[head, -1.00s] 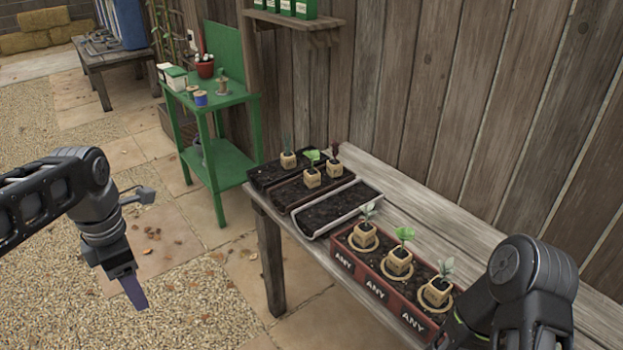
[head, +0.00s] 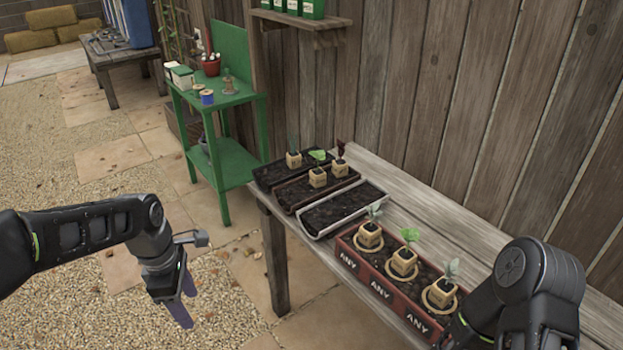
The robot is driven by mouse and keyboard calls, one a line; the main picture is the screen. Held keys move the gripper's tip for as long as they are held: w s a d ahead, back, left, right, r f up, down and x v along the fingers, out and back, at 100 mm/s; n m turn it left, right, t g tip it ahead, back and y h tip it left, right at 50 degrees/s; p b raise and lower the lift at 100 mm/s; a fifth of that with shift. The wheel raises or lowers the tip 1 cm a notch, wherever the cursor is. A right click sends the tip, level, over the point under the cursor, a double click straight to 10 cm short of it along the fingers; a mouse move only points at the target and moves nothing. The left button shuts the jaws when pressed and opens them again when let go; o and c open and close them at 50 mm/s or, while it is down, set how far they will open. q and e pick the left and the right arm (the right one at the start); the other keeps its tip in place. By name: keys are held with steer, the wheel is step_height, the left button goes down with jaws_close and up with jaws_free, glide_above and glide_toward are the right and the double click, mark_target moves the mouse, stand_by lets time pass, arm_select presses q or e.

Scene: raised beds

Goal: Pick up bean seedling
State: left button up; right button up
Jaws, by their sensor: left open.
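Several seedlings in small tan cube pots are on the wooden table; I cannot tell for sure which is the bean. In the red planter marked ANY (head: 352,264) stand a pale-leaved one (head: 370,233), a bright green one (head: 405,258) and a grey-green one (head: 441,291). Behind, on the dark trays, are a thin dark-green one (head: 294,159), a broad-leaved green one (head: 318,174) and a dark reddish one (head: 339,166). My left gripper (head: 185,302) is open and empty, pointing down left of the table over the ground. My right arm is at lower right; its fingers do not show.
The weathered table (head: 430,200) stands against a plank fence (head: 470,90). An empty, pale-rimmed soil trough (head: 343,207) lies between the dark trays and the red planter. A green shelf stand (head: 232,165) holds pots and spools to the left. Gravel and paving between are clear.

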arm_select(q)
steer(key=s+d+f+m+h, duration=0.2)
steer(key=d+f+m, duration=0.5)
steer(key=f, duration=0.6)
steer(key=s+d+f+m+h, duration=0.1)
steer(key=s+d+f+m, duration=1)
steer(key=s+f, duration=0.4)
steer(key=shift+s+d+f, duration=0.2)
steer(key=shift+d+f, duration=0.1)
steer(key=shift+d, duration=0.2)
steer(key=shift+c, duration=0.5)
